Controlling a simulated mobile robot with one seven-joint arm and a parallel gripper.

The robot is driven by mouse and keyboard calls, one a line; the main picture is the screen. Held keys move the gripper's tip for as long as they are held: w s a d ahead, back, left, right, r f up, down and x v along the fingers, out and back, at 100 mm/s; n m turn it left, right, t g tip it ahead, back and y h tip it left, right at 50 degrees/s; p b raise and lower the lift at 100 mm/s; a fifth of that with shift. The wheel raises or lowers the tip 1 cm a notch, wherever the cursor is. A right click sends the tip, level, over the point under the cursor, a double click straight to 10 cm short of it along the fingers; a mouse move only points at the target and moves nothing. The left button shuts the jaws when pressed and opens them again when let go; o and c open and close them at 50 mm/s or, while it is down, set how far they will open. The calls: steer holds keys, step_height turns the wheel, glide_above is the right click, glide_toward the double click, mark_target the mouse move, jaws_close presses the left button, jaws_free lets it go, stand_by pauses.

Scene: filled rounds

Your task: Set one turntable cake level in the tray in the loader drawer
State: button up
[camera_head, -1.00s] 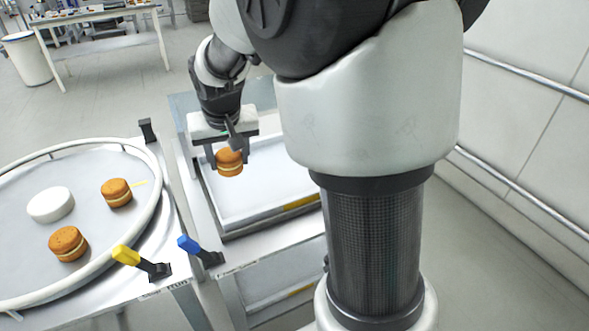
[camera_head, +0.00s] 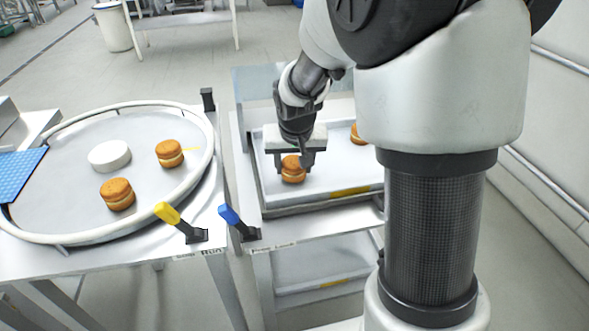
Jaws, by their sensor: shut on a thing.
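My gripper (camera_head: 295,170) points down over the left part of the white tray (camera_head: 325,196) in the loader drawer (camera_head: 290,211). It is shut on a filled cake (camera_head: 293,176), which looks level. Whether this cake touches the tray floor I cannot tell. Another cake (camera_head: 358,134) lies in the tray further back, partly hidden by my arm. On the round turntable (camera_head: 75,200) at left are two more cakes, one near the right side (camera_head: 169,153) and one nearer the front (camera_head: 117,194).
A white disc (camera_head: 109,156) sits mid-turntable, inside a raised rim. A yellow-handled lever (camera_head: 168,213) and a blue-handled lever (camera_head: 230,215) stand at the front between turntable and drawer. A blue mat (camera_head: 20,172) lies at far left. A lower tray (camera_head: 315,266) sits beneath the drawer.

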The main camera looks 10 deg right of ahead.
steer(key=shift+f, duration=0.3)
steer(key=shift+f, duration=0.15)
steer(key=o, duration=0.7)
